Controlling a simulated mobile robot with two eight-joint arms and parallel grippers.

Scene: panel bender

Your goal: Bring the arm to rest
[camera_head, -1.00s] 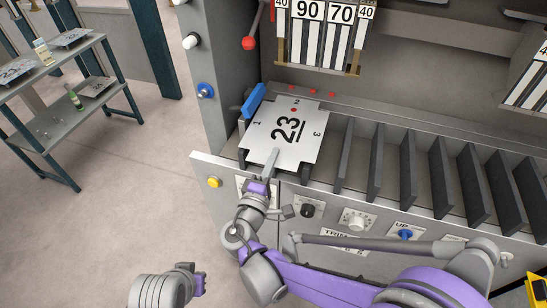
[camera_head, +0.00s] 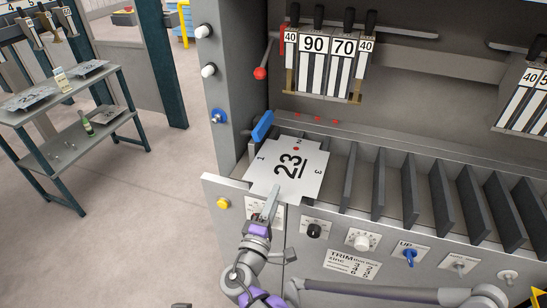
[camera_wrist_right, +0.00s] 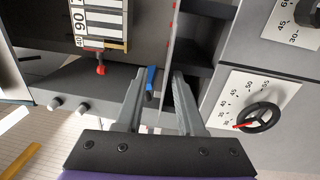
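My right arm, purple and grey, comes in from the bottom of the head view. Its right gripper (camera_head: 271,200) is in front of the panel bender, with the tips by the near edge of the white sheet (camera_head: 309,172) marked 23. Whether they touch the sheet cannot be told. In the right wrist view the two fingers of the gripper (camera_wrist_right: 160,77) stand apart with nothing gripped between them. The sheet lies flat on the bender's bed near a blue stop (camera_head: 262,127). My left gripper is out of view; only a dark scrap shows at the bottom edge.
The bender's front panel (camera_head: 300,262) has knobs and a yellow button (camera_head: 223,203). Upright dividers (camera_head: 410,190) fill the bed to the right. Numbered tools (camera_head: 328,62) hang above. A two-tier shelf table (camera_head: 50,118) stands left, with open floor between.

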